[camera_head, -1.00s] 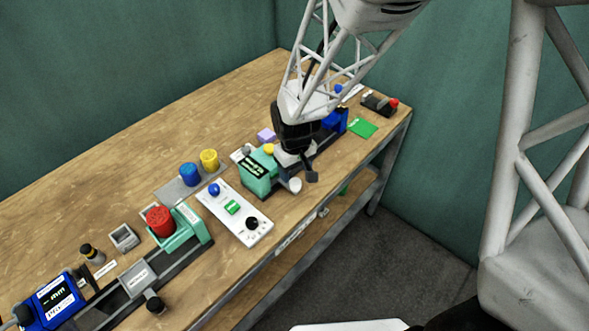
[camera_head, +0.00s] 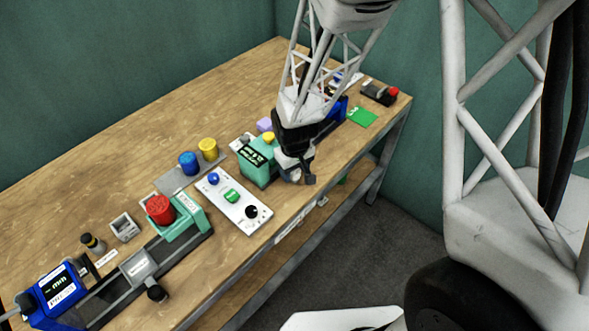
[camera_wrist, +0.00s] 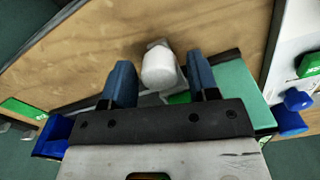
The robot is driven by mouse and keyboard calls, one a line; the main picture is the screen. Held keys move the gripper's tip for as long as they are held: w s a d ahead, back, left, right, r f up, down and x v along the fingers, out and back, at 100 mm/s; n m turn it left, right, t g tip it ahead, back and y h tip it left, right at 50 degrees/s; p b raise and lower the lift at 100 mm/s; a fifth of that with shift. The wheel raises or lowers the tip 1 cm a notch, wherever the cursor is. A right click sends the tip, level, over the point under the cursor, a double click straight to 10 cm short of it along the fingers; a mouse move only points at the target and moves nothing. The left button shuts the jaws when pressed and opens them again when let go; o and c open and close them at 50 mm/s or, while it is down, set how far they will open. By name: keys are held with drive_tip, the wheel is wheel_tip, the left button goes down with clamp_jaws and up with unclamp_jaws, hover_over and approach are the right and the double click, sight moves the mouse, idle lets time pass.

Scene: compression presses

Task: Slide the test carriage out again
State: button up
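My gripper (camera_head: 297,177) is down at the front of the far press station, beside a teal block (camera_head: 257,166) with a black display. In the wrist view, my gripper (camera_wrist: 160,76) has its two blue fingers apart, one on each side of a white knob (camera_wrist: 159,66). Narrow gaps seem to show between the knob and both fingers. The teal block also shows in the wrist view (camera_wrist: 232,80). My wrist hides most of this station's rail and carriage in the head view, so I cannot tell how far the carriage is in.
A white panel (camera_head: 220,187) with a blue button, green switch and black knob lies left of the gripper. A nearer station has a red cylinder (camera_head: 160,209) and a blue display unit (camera_head: 56,291). A green pad (camera_head: 362,118) lies to the right. The table's rear is clear.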

clamp_jaws()
drive_tip(key=w+d, duration=0.8)
drive_tip(key=shift+w+d, duration=0.25)
idle(0.4)
drive_tip(key=shift+o, duration=0.8)
unclamp_jaws()
drive_tip(key=shift+r, duration=0.15)
wheel_tip(320, 180, up, 8)
drive_tip(key=shift+f, duration=0.2)
